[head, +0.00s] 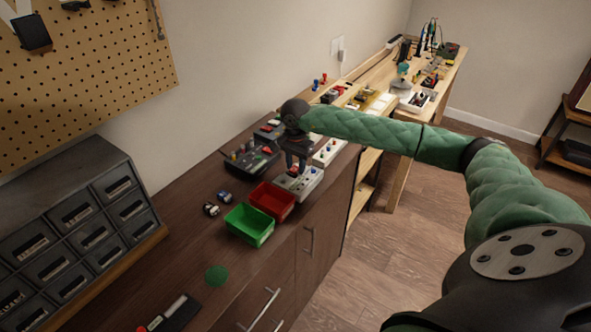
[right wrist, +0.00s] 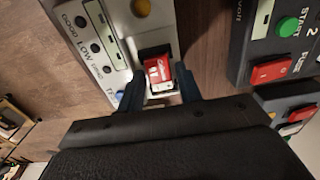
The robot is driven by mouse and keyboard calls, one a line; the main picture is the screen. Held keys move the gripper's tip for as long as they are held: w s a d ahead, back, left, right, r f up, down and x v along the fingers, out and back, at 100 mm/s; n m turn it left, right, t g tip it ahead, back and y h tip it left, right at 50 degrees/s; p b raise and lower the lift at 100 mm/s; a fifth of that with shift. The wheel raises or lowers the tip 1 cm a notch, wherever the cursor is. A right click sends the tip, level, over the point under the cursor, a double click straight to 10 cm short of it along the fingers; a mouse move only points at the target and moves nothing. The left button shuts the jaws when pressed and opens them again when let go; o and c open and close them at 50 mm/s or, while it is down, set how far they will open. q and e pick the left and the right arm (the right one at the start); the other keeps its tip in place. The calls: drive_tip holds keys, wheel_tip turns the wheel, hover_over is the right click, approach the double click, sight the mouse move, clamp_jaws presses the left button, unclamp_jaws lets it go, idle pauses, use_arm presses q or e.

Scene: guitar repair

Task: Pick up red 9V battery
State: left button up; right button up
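The red 9V battery (right wrist: 158,69) sits in a dark slot at the end of a white tester box (right wrist: 112,40) in the right wrist view. My right gripper (right wrist: 162,88) is open, with one dark finger on each side of the battery and small gaps showing. In the head view my right gripper (head: 296,165) points down over the white box (head: 300,187) on the dark counter. My left gripper is not in view.
A red bin (head: 271,200) and a green bin (head: 249,226) stand just in front of the white box. Dark devices (head: 250,158) with coloured buttons lie behind it, and another white box (head: 328,152) lies to the right. The counter around the green disc (head: 216,276) is mostly clear.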

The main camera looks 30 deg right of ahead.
sight(295, 168)
drive_tip(key=c, duration=0.7)
